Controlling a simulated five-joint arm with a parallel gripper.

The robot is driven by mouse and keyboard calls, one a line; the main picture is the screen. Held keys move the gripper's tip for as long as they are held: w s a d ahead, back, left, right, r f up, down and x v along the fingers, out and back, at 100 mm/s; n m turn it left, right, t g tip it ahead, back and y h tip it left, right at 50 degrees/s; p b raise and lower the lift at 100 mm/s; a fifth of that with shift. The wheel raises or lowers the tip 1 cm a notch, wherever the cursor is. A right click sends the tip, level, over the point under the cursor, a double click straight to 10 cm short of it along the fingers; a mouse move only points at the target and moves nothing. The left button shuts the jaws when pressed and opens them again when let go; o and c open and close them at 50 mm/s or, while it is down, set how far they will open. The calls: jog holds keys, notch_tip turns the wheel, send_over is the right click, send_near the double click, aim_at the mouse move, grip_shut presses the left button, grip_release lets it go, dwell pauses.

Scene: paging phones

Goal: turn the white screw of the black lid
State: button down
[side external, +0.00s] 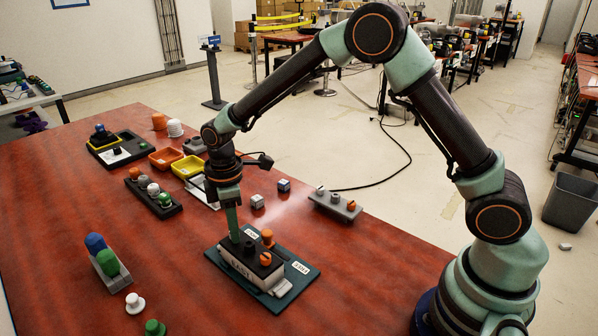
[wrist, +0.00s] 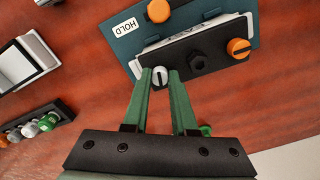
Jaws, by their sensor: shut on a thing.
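The black lid (side external: 254,262) sits on a pale lettered box (side external: 236,268) on a teal board (side external: 305,266). In the wrist view the black lid (wrist: 182,57) carries a white screw (wrist: 160,77) at its near left end, a black nut (wrist: 199,62) in the middle and an orange screw (wrist: 238,48) at the right end. My gripper (wrist: 161,74) has its two green fingers shut on the white screw, one on each side. In the side view my gripper (side external: 234,238) points down at the lid's far left end and the white screw cannot be made out there.
An orange knob (wrist: 158,11) stands on the board beside the lid, near a HOLD label (wrist: 128,26). A grey block with small knobs (side external: 335,206) lies behind to the right. A rack with blue and green knobs (side external: 112,274) stands at left. The red table's front right is clear.

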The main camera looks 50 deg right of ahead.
jog(key=m, duration=0.4)
jog(key=shift+m, duration=0.3)
jog(key=m, duration=0.3)
jog(key=shift+m, duration=0.3)
jog(key=m, duration=0.3)
jog(key=shift+m, duration=2)
jog(key=c, duration=0.7)
grip_release()
jog(key=shift+r, duration=0.15)
